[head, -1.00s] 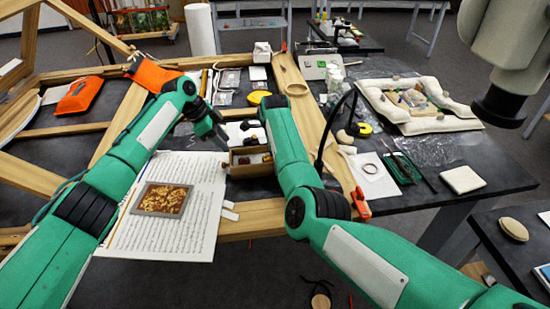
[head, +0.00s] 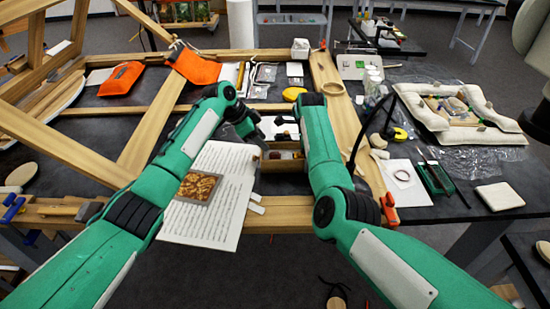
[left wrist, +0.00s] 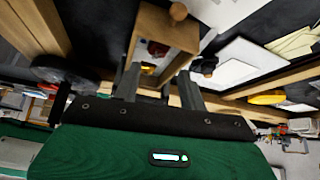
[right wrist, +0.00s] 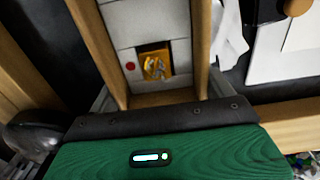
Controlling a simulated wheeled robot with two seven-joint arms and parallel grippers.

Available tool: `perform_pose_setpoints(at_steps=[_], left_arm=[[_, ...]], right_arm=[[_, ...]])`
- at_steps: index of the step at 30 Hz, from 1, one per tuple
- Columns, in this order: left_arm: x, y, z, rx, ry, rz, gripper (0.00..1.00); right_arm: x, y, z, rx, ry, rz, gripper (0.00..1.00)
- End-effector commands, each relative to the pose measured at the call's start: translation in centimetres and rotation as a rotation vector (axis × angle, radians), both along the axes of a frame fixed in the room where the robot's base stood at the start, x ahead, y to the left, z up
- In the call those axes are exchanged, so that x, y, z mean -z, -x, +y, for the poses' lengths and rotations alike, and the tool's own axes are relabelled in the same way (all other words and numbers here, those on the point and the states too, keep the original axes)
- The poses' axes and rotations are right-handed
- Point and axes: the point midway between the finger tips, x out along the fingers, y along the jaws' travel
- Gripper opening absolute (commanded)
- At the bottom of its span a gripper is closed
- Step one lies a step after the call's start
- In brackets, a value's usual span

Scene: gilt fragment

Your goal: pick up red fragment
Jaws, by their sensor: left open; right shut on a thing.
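A small open wooden box (head: 284,166) with compartments stands beside the right edge of the printed sheet. A small red piece shows inside it in the left wrist view (left wrist: 154,47), and a red spot (right wrist: 130,66) shows in the right wrist view beside a gold piece (right wrist: 157,66). My left gripper (head: 257,136) is open and empty, above the box's left side; its fingers (left wrist: 160,85) point toward the box. My right gripper (right wrist: 160,98) is shut on the wooden box at its near edge. My right forearm hides that gripper in the head view.
A gilt panel (head: 198,187) lies on the printed sheet (head: 225,215). Wooden beams (head: 150,130) frame the table on the left. A green tray (head: 434,179), a white pad (head: 499,196) and a padded cushion ring (head: 480,135) lie to the right.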

Motion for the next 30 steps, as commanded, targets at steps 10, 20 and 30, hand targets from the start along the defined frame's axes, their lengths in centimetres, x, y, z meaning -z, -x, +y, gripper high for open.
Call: perform_pose_setpoints(at_steps=[10, 20, 30], left_arm=[[3.0, -0.1, -2.0, 0.002, -0.002, 0.002, 0.42], [5.7, -0.3, -3.6, 0.001, -0.002, 0.001, 0.42], [6.1, -0.2, -3.5, 0.0, -0.005, 0.005, 0.11]], right_arm=[[0.0, 0.0, 0.0, 0.0, 0.0, -0.001, 0.57], [0.0, 0.0, 0.0, -0.001, -0.001, 0.0, 0.57], [-0.1, 0.0, 0.3, -0.005, -0.004, 0.001, 0.57]])
